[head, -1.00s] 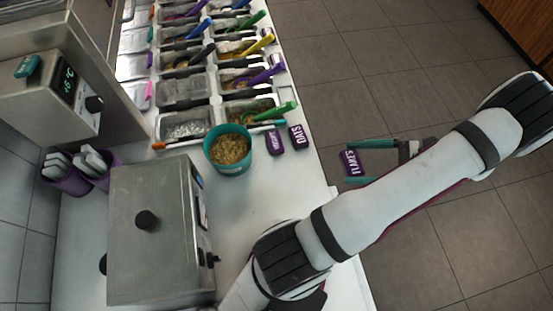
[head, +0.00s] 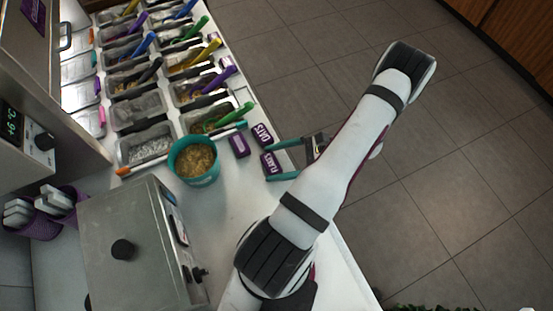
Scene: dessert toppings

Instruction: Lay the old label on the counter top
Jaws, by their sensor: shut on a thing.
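A purple label (head: 269,166) with white lettering, which read FLAKES in the earlier head view, is between the teal fingers of my gripper (head: 274,162). My gripper is shut on it. The label appears over the right edge of the white counter top (head: 228,200); I cannot tell whether it touches the surface. A purple label reading OATS (head: 262,134) lies on the counter just above it in the picture. Another purple label (head: 239,145) lies to the left, its lettering hard to read.
A teal tub of grain topping (head: 195,160) stands left of the labels. Steel topping bins (head: 151,146) with coloured handles fill the back. A steel box with a black knob (head: 140,245) stands at the front left. Bare counter lies below the labels; floor lies to the right.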

